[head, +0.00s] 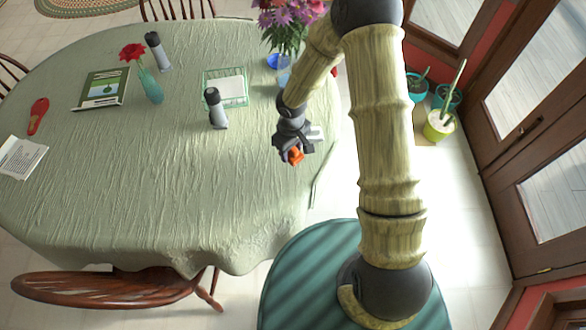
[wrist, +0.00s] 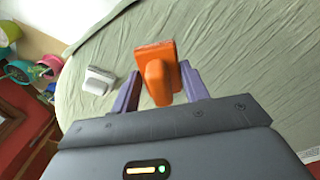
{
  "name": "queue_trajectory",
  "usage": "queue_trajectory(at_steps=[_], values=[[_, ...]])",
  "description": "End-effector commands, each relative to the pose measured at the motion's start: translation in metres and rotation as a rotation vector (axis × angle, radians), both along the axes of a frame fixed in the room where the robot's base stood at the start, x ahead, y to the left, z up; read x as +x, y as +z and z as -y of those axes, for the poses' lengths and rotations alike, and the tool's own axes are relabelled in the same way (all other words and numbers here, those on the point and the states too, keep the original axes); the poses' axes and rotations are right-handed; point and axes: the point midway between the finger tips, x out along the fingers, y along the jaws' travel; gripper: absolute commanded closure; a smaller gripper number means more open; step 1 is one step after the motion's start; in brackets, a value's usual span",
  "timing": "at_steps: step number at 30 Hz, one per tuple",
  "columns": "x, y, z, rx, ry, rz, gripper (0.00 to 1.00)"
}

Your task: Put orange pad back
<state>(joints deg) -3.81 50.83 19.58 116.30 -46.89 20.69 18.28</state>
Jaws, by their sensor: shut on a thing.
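The orange pad (wrist: 157,72), a block with a raised grip, sits between the two purple fingers of my gripper (wrist: 158,90) in the wrist view. My gripper is shut on its grip part. In the head view the orange pad (head: 296,156) shows just below my gripper (head: 292,147), over the right part of the table. I cannot tell whether the pad touches the cloth. A white and grey block (wrist: 98,80) lies on the cloth to the left of the pad in the wrist view; in the head view this white block (head: 316,132) is partly hidden by my gripper.
The table (head: 120,190) has a pale green cloth. A green wire basket (head: 226,101) with a white item, two grey shakers (head: 217,112), a rose vase (head: 150,86), a flower vase (head: 284,72) and a book (head: 103,88) stand on it. The front middle is clear.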

Motion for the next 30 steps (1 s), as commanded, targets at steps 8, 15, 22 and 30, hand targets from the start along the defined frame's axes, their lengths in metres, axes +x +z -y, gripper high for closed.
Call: queue_trajectory(at_steps=[8,15,22,30], values=[[0.000,-0.006,0.002,-0.003,0.000,-0.003,0.73],[0.000,-0.047,0.004,-0.004,-0.003,-0.004,0.73],[0.001,-0.064,0.004,-0.003,-0.006,-0.002,0.73],[0.000,-0.067,0.004,-0.003,-0.003,-0.002,0.73]])
